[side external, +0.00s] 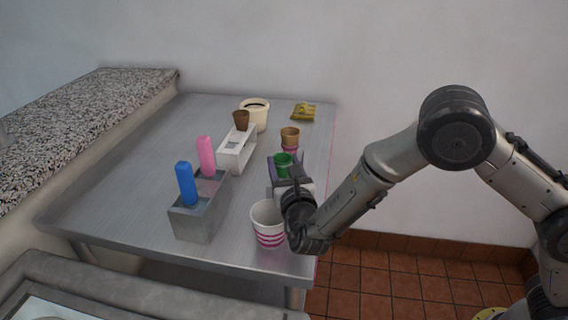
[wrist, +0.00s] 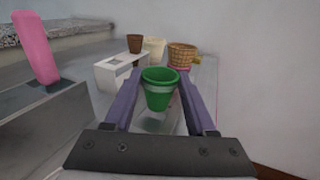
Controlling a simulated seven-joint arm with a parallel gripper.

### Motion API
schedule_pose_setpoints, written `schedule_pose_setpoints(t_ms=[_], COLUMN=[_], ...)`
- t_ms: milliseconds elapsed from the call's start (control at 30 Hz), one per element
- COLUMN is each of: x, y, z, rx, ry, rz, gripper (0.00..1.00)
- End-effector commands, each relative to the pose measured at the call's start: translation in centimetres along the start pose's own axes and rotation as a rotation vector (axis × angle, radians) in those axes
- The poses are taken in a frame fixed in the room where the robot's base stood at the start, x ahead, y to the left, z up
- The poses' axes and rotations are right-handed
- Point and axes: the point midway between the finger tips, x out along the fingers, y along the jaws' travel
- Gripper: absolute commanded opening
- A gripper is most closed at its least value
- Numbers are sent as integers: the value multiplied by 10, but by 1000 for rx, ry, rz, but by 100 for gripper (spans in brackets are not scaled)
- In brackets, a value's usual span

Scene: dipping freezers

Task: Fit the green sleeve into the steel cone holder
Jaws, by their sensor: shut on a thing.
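The green sleeve (wrist: 160,92) is a tapered open cup held upright between the two purple fingers of my gripper (wrist: 158,80). In the side external view the sleeve (side external: 283,160) shows above my gripper (side external: 284,172), over the right part of the table. The cone holder (side external: 236,152) is a pale block with openings in its top, to the left of the sleeve and apart from it. In the wrist view the holder (wrist: 112,76) is ahead and left. A brown cup (side external: 241,119) shows at its far end; its lower part is hidden.
A steel box (side external: 193,222) with a blue piece (side external: 186,184) and a pink piece (side external: 206,156) stands left. A striped tub (side external: 268,222) is near the front edge.

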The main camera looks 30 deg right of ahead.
Motion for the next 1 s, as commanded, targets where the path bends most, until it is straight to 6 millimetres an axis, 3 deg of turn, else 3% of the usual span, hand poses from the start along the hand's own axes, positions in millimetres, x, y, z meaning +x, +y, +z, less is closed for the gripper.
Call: schedule_pose_setpoints(t_ms=[667,700,867,1000], x=[0,0,0,0], y=[0,0,0,0], z=[-3,-3,-3,-4], rx=[-4,-4,-4,-5], ry=[4,4,5,5], rz=[0,0,1,1], gripper=[5,61,90,91])
